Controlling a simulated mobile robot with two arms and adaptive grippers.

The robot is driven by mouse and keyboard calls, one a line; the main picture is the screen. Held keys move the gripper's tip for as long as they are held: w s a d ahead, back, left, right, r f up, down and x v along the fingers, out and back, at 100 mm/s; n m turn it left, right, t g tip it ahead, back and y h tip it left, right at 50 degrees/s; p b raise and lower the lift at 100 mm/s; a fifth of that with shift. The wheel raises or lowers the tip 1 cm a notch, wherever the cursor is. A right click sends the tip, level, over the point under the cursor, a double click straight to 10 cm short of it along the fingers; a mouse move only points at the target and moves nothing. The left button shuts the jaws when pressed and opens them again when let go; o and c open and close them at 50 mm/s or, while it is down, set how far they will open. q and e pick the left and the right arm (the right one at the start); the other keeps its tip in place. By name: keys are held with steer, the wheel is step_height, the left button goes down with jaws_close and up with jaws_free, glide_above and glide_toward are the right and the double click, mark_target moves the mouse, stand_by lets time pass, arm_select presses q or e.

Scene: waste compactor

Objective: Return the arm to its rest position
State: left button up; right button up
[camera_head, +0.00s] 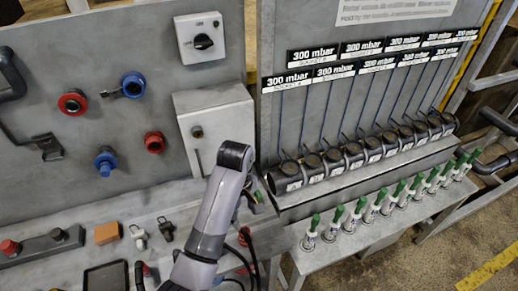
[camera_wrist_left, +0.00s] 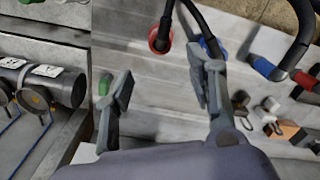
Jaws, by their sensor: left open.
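My left arm (camera_head: 212,222) rises from the bottom middle of the head view, in front of the workbench. Its gripper is mostly hidden behind the arm's bent end there. In the left wrist view the left gripper (camera_wrist_left: 163,88) shows two grey fingers spread well apart, with nothing between them. A red connector (camera_wrist_left: 158,40) and a blue connector (camera_wrist_left: 207,46), each with a black hose, lie beyond the fingers. My right gripper is not in view.
Several black cylinders (camera_head: 352,155) line the ledge right of the arm, above a row of green-capped bottles (camera_head: 363,212). A grey panel box (camera_head: 217,125) stands behind the arm. An orange block (camera_head: 107,233) and small fittings (camera_head: 139,235) lie on the bench to the left.

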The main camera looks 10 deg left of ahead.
arm_select(q)
steer(key=shift+s+f, duration=0.15)
steer(key=shift+s, duration=0.1)
steer(key=s+a+f+m+t, duration=0.1)
steer(key=s+a+f+m, duration=0.15)
steer(key=s, duration=0.25)
steer(key=s+a+f+m+t, duration=0.1)
steer(key=s+a+f+m, duration=0.1)
steer(key=s+m, duration=0.25)
steer(key=s+a+r+m+t, duration=0.2)
steer(key=s+r+m, duration=0.2)
steer(key=s+m, duration=0.55)
steer(key=s+f+n+g+b, duration=0.3)
steer(key=f+b, duration=0.5)
steer(key=f, duration=2.7)
steer(key=s+a+f+b, duration=0.1)
steer(key=s+f+b, duration=0.2)
steer(key=s+f, duration=0.5)
steer(key=s+a+f+b, duration=0.2)
steer(key=s+f, duration=0.7)
steer(key=f, duration=0.5)
steer(key=shift+s+a+f+m+b, duration=0.2)
steer(key=shift+m+b, duration=0.25)
steer(key=shift+b, duration=0.35)
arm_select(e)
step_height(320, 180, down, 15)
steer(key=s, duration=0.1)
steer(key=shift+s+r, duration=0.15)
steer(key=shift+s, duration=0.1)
